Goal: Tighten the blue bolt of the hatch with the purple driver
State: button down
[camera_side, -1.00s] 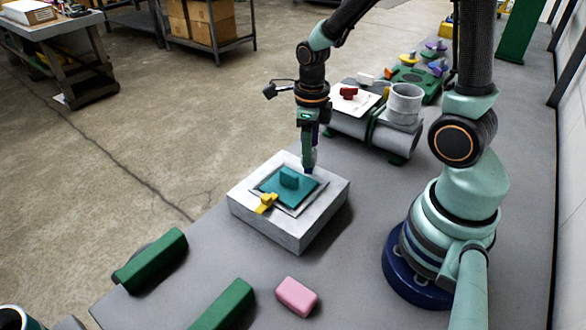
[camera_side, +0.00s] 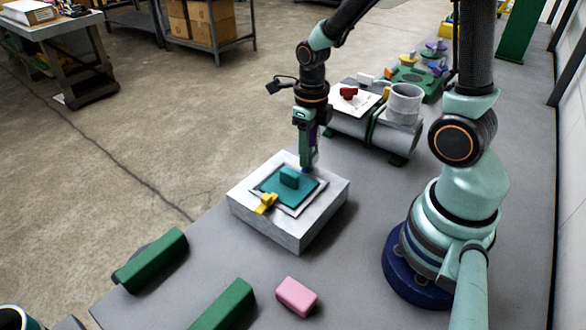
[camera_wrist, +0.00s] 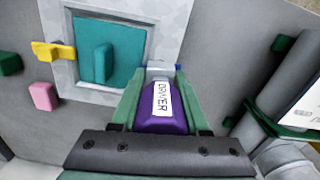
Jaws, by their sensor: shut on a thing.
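The hatch is a teal panel with a block handle (camera_side: 289,177) on a pale grey box (camera_side: 300,235); it also shows in the wrist view (camera_wrist: 122,50). A yellow latch (camera_side: 266,203) sits at its near edge. My gripper (camera_side: 308,160) is shut on the purple driver (camera_wrist: 165,122), which is labelled DRIVER and points down at the box's far corner beside the teal panel. A bit of blue, seemingly the blue bolt (camera_wrist: 178,67), shows just past the driver's tip. The gripper and driver mostly cover it, so I cannot tell whether they touch.
A pink block (camera_side: 296,297) and two green blocks (camera_side: 152,260) lie at the front. A grey duct pipe (camera_side: 360,130) with an upright collar (camera_side: 404,103) stands behind the box. A green rack (camera_side: 417,80) with coloured knobs is farther back. The bench between box and my base is clear.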

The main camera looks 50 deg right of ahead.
jog(key=shift+n, duration=0.5)
jog(key=shift+r, duration=2.55)
